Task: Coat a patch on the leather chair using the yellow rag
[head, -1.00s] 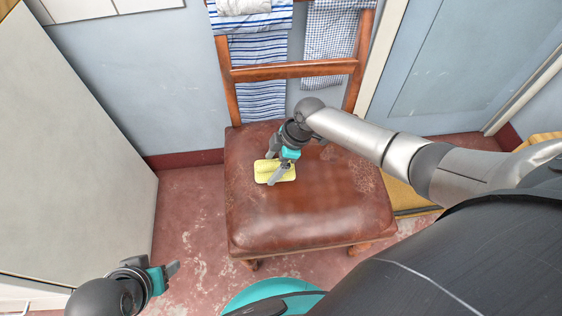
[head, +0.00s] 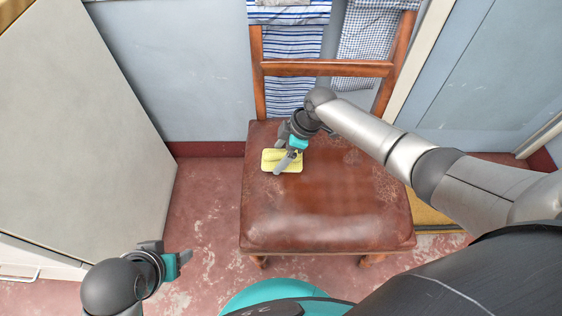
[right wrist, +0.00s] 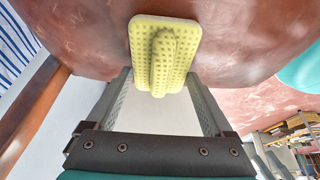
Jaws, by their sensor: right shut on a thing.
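The leather chair (head: 330,205) has a brown, worn seat with pale scuffs and a wooden back frame. The yellow rag (head: 268,164) is a flat, pad-like piece at the back left of the seat, seemingly against the leather. My right gripper (head: 283,162) is shut on it from above. In the right wrist view the rag (right wrist: 150,35) shows a dimpled face and a raised ridge near the fingertips. My left gripper (head: 182,260) hangs empty over the floor at the lower left, apart from the chair; its jaw opening is unclear.
Striped and checked cloths (head: 292,60) hang over the chair back. A pale panel (head: 85,140) stands at the left, and a blue wall (head: 180,70) is behind. Reddish floor (head: 205,210) lies free left of the chair.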

